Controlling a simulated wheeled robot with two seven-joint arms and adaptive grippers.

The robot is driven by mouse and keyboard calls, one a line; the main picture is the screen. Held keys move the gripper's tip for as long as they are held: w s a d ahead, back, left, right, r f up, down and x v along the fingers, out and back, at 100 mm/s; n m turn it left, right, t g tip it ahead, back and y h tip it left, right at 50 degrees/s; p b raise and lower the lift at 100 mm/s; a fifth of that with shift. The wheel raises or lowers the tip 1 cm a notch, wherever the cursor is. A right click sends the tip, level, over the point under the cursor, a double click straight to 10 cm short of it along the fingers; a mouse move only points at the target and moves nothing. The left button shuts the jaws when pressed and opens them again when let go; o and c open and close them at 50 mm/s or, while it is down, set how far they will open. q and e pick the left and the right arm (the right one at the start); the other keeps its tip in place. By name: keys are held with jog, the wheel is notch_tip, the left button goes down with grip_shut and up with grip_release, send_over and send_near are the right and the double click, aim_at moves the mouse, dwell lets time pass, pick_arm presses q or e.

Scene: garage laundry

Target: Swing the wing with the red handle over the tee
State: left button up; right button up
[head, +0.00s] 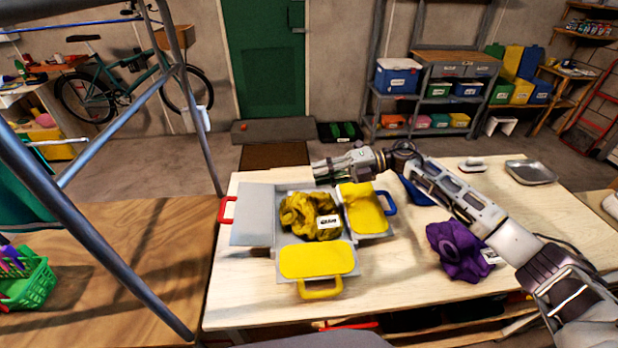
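A grey folding board lies on the pale table. Its left wing (252,215), with the red handle (227,210), lies flat and open to the left, bare on top. A yellow tee (308,217) lies crumpled on the middle, with a white tag on it. The right wing with the blue handle (388,203) and the front wing with the yellow handle (320,289) lie outward, each with a flat yellow area on top. My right gripper (322,170) is above the board's back edge, apart from the red handle; its finger opening is unclear. My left gripper is not in view.
A purple cloth (458,250) with a tag lies right of the board, beside my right arm. A metal tray (530,172) and a small white-topped item (472,165) are at the back right. A green basket (28,283) stands on the wooden surface at left. Grey metal poles cross the left side.

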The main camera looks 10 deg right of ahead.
jog(key=shift+s+d+r, duration=0.1)
jog(key=shift+d+r, duration=0.1)
jog(key=shift+d, duration=0.6)
jog(key=shift+w+d+r, duration=0.1)
jog(key=shift+d+r, duration=0.15)
jog(key=shift+d, duration=0.5)
jog(key=shift+s+d+r, duration=0.1)
jog(key=shift+d+r, duration=0.1)
jog(key=shift+d, duration=0.6)
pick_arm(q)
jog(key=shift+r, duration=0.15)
pick_arm(e)
jog(key=shift+r, duration=0.15)
pick_arm(q)
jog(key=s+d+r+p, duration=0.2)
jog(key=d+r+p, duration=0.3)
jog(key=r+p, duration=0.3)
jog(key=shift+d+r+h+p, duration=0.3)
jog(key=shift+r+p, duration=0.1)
jog(key=shift+p, duration=0.3)
pick_arm(e)
notch_tip(320, 180, up, 9)
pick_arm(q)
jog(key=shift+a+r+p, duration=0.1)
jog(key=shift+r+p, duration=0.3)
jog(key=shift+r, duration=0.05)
pick_arm(e)
jog(key=shift+r, duration=0.5)
